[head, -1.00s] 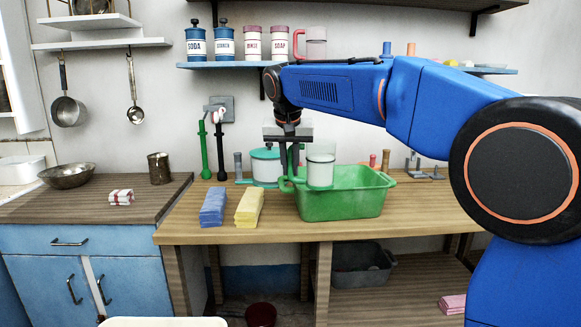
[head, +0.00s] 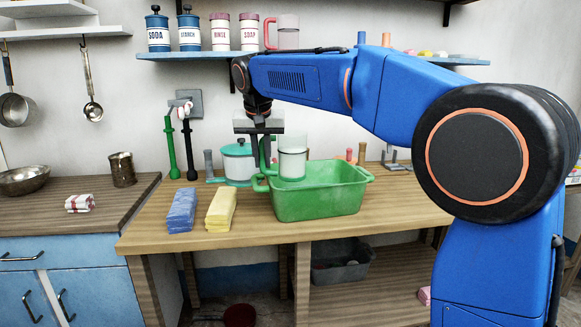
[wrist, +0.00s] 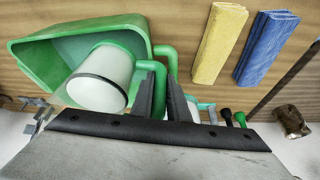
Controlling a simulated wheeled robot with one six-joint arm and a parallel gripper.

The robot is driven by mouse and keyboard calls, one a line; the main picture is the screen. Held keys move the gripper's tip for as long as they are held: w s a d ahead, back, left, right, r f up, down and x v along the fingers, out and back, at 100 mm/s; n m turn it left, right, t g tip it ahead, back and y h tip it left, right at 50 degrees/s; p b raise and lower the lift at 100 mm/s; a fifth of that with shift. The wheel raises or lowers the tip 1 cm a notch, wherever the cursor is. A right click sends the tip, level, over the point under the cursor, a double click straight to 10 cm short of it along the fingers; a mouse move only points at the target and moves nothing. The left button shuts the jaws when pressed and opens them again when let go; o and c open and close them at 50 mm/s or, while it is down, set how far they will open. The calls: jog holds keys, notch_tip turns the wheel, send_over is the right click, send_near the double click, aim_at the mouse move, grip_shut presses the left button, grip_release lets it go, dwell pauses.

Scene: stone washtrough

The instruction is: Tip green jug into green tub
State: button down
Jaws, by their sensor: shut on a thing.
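The green jug (head: 291,163) is a clear-looking cup with a green handle (wrist: 160,68). It is upright and appears over the left end of the green tub (head: 325,195), with its base level with or just behind the rim. In the wrist view, the jug (wrist: 100,80) overlaps the tub's opening, and the tub (wrist: 25,55) shows beyond it. My gripper (head: 266,150) is shut on the jug's green handle; its dark fingers also show in the wrist view (wrist: 162,95). What the jug contains cannot be made out.
A blue cloth block (head: 181,212) and a yellow one (head: 221,210) lie left of the tub. A lidded teal-and-white pot (head: 239,163) and taps (head: 187,145) stand behind. A shelf (head: 190,56) above holds canisters and a pink-handled jug (head: 287,32). The front counter edge is clear.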

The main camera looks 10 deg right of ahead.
aim_at(262, 138)
jog(key=shift+s+a+r+y, duration=0.1)
jog(key=shift+a+r+y, duration=0.05)
jog(key=shift+r+y, duration=0.4)
jog(key=shift+a+r+y, duration=0.1)
jog(key=shift+r+y, duration=0.35)
jog(key=shift+r, duration=0.15)
jog(key=shift+d+r+m+y, duration=0.1)
jog(key=shift+r+m+y, duration=0.2)
jog(key=shift+r+y, duration=0.6)
jog(key=shift+y, duration=0.1)
jog(key=shift+d+r+y, duration=0.2)
jog(key=shift+r+y, duration=0.25)
jog(key=shift+y, duration=0.15)
jog(key=shift+r+m+y, duration=0.3)
jog(key=shift+r+y, duration=0.05)
jog(key=shift+y, duration=0.05)
